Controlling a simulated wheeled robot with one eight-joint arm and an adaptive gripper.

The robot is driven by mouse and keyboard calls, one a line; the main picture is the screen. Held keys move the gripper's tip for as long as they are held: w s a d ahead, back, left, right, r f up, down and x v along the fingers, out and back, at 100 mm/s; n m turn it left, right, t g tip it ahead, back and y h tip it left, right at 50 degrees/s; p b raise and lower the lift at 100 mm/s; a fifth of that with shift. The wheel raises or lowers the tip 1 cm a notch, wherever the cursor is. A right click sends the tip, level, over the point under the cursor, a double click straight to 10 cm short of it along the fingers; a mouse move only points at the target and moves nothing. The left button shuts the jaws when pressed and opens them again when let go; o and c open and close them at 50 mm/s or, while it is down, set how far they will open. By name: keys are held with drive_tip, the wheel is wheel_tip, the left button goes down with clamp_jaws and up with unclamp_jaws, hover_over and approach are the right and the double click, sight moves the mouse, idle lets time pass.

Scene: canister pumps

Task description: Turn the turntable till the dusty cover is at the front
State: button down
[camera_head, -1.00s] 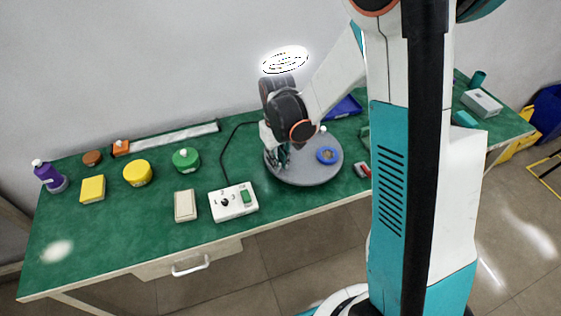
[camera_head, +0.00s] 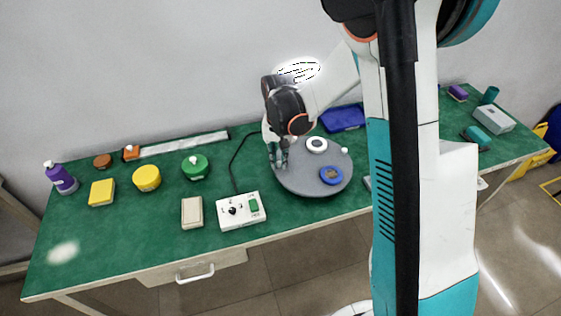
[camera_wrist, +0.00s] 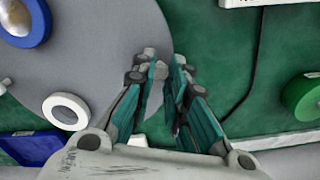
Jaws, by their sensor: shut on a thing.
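The grey round turntable (camera_head: 303,183) stands on the green table. A blue ring-shaped cover (camera_head: 331,175) lies at its front right, a white ring (camera_head: 316,144) at its back, and a small white knob (camera_head: 345,150) at its right rim. I cannot tell which piece is the dusty cover. My gripper (camera_head: 278,161) points down at the turntable's left edge. In the wrist view my gripper (camera_wrist: 164,72) is closed at the rim of the turntable (camera_wrist: 100,55), gripping something there; the fingers hide most of it. The blue cover (camera_wrist: 38,22) and white ring (camera_wrist: 66,111) also show there.
A white switch box (camera_head: 240,211) with a cable stands left of the turntable's front. A beige block (camera_head: 192,212), green jar (camera_head: 195,167), yellow jar (camera_head: 146,178) and yellow block (camera_head: 102,192) stand farther left. A blue tray (camera_head: 343,118) lies behind the turntable.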

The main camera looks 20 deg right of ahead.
drive_tip(key=shift+w+d+m, duration=0.25)
drive_tip(key=shift+w+m, duration=0.95)
drive_tip(key=shift+w+d+m, duration=0.2)
drive_tip(key=shift+w+m, duration=0.3)
drive_tip(key=shift+m, duration=0.05)
drive_tip(key=shift+w+d+m, duration=0.2)
drive_tip(key=shift+w+m, duration=0.25)
drive_tip(key=shift+m, duration=0.1)
drive_tip(key=shift+w, duration=0.1)
drive_tip(key=c, duration=1.5)
unclamp_jaws()
drive_tip(key=shift+c, duration=0.2)
drive_tip(key=shift+r, duration=0.1)
wheel_tip(320, 180, up, 12)
